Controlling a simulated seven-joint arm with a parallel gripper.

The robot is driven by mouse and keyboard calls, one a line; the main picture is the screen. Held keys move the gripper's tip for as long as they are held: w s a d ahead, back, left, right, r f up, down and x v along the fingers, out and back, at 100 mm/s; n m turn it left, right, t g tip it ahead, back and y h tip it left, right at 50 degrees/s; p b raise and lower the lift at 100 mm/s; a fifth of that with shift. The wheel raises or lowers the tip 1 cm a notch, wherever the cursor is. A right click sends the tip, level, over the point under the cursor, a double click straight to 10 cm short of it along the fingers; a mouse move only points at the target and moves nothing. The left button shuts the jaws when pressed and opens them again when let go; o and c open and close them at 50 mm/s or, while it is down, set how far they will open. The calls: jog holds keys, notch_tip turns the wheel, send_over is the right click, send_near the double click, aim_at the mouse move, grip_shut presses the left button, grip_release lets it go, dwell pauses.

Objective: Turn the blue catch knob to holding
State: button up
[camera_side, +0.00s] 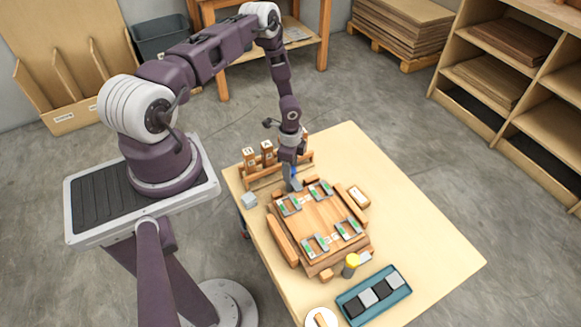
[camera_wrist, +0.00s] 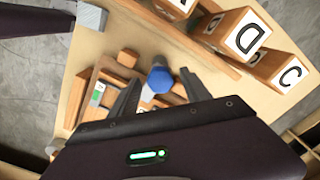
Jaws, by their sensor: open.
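The blue catch knob (camera_wrist: 160,80) shows in the wrist view, between the two dark fingers of my gripper (camera_wrist: 160,87). The fingers are apart, one on each side of the knob, and I see no clear contact. In the side view my gripper (camera_side: 292,186) points down at the far end of the wooden fixture (camera_side: 320,220), and only a sliver of blue shows beside the fingers. The knob's base and any holding mark are hidden or too small to tell.
Lettered wooden blocks (camera_wrist: 246,40) stand in a rack close to my gripper. A pale grey cube (camera_side: 249,201) sits left of the fixture. Grey brackets with green marks lie on it. A yellow-capped bottle (camera_side: 351,262) and a blue tray (camera_side: 345,306) are nearer the front. The table's right side is clear.

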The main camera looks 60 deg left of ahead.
notch_tip(320, 180, up, 7)
dwell(0.3)
jog(key=w+r+n+t+y, duration=0.1)
jog(key=w+r, duration=0.1)
jog(key=r, duration=0.7)
jog(key=w+r+n+y, duration=0.1)
jog(key=w+r, duration=0.1)
jog(key=r, duration=0.8)
jog(key=s+d+r+n+t+y, duration=0.1)
jog(key=d+r, duration=0.2)
jog(key=r, duration=0.3)
jog(key=s+d+r+n, duration=0.1)
jog(key=s+d+r, duration=0.1)
jog(key=r, duration=0.5)
jog(key=s+d+r+n+t+h, duration=0.1)
jog(key=s+d+r+n, duration=0.1)
jog(key=s+d+r, duration=0.4)
jog(key=s+d+r+n+t+h, duration=0.2)
jog(key=s+d+r, duration=0.4)
jog(key=s, duration=0.7)
jog(key=d+n, duration=0.1)
jog(key=d, duration=0.1)
jog(key=shift+s+d+r+t, duration=0.2)
jog(key=shift+d+r+t, duration=0.1)
jog(key=shift+d+r, duration=0.05)
jog(key=shift+c, duration=0.2)
